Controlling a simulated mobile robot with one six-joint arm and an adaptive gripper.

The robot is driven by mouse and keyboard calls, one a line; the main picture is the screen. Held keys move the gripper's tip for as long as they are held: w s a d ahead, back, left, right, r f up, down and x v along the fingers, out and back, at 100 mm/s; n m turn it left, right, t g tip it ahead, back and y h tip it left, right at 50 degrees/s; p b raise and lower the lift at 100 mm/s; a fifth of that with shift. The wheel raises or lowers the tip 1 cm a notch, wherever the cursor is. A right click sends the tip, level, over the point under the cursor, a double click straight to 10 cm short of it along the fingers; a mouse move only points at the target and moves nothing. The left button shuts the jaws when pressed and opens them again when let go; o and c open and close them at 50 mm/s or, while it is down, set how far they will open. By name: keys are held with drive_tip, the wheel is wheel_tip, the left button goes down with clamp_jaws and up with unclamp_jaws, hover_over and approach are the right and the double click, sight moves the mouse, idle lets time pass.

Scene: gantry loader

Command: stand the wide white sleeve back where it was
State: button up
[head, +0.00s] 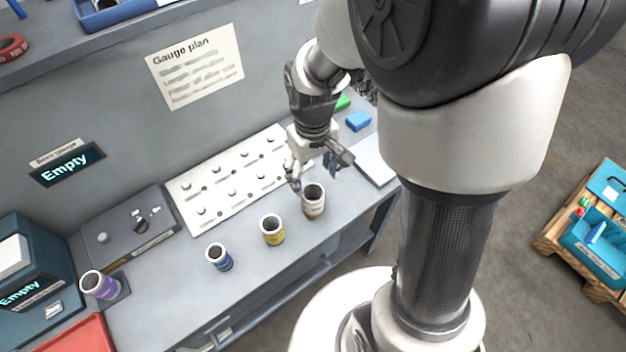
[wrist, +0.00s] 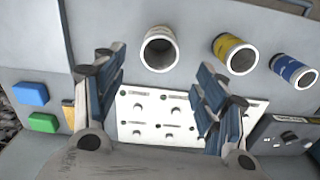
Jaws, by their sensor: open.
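The wide white sleeve (head: 314,207) stands upright on the grey bench, the rightmost of a row of three, with a brownish band low on its side. It also shows in the wrist view (wrist: 160,58), its open mouth facing the camera, just beyond the fingertips. My gripper (head: 319,172) is open and empty, just behind and above the sleeve on the pegboard side. In the wrist view its two blue-padded fingers (wrist: 160,66) are spread wide. I cannot tell whether a finger touches the sleeve.
A yellow-banded sleeve (head: 272,231) and a blue sleeve (head: 220,258) stand to the left. A purple sleeve (head: 100,286) sits by the gauge at far left. The white peg board (head: 228,178) lies behind. Blue (head: 358,121) and green (head: 343,102) blocks are at the back right.

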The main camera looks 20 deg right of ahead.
drive_tip(key=s+r+m+t, duration=0.2)
drive_tip(key=s+r+t, duration=0.2)
drive_tip(key=s+r, duration=1.1)
wheel_tip(320, 180, up, 3)
drive_tip(key=shift+f+t, duration=0.2)
drive_tip(key=shift+t, duration=0.1)
